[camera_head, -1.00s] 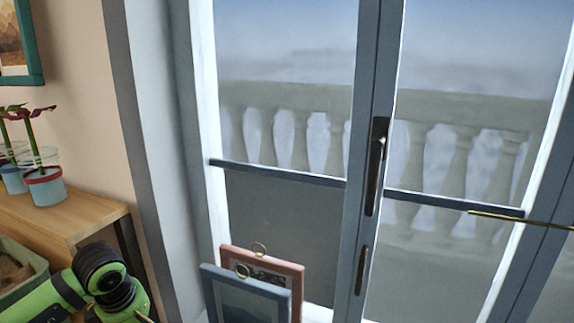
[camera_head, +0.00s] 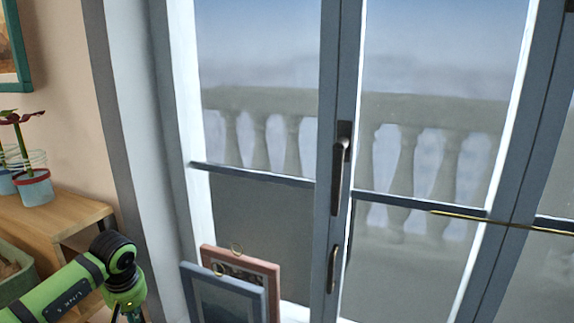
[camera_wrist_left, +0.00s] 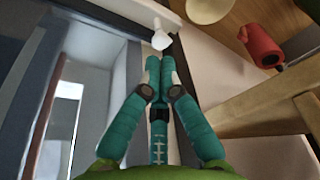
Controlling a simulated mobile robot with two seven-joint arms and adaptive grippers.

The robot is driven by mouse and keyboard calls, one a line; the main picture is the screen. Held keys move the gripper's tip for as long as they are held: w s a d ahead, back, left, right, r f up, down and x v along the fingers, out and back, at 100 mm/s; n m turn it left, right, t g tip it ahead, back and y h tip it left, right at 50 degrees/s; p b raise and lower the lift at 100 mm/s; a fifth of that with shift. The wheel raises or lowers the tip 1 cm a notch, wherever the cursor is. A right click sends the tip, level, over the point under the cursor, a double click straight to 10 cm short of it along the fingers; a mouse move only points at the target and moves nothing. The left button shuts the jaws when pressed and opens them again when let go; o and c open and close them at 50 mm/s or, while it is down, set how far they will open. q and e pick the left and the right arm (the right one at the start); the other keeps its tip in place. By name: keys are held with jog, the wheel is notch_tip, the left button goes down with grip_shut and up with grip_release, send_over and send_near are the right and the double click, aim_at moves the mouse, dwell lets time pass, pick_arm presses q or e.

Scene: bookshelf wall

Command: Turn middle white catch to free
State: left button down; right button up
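My left arm comes into the head view at the lower left, with its gripper mostly cut off by the bottom edge. In the left wrist view the teal fingers of my left gripper (camera_wrist_left: 160,64) are together at their tips, with nothing visible held between them. A small white fitting (camera_wrist_left: 161,38) shows just beyond the fingertips in the wrist view. I cannot tell whether it is the middle catch, or whether the fingers touch it. No white catch can be made out in the head view. My right gripper is in neither view.
A tall window with a dark handle (camera_head: 340,160) fills the head view. Framed pictures (camera_head: 228,300) lean in front of it. A wooden shelf (camera_head: 55,215) with a potted plant (camera_head: 34,188) stands at the left. A red mug (camera_wrist_left: 260,46) shows in the wrist view.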

pick_arm(q)
notch_tip(320, 180, down, 6)
jog(key=b, duration=0.4)
jog(key=shift+f, duration=0.25)
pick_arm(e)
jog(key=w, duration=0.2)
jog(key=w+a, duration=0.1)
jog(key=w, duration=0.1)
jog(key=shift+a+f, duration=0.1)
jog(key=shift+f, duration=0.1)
pick_arm(q)
jog(key=shift+w+r, duration=0.1)
jog(key=shift+w, duration=0.05)
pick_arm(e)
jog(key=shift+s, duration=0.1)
pick_arm(q)
jog(key=shift+w+d, duration=0.2)
jog(key=shift+w, duration=0.05)
jog(key=shift+d, duration=0.1)
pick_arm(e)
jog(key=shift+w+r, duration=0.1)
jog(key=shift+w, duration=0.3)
pick_arm(q)
jog(key=shift+s+p, duration=0.1)
jog(key=shift+p, duration=0.2)
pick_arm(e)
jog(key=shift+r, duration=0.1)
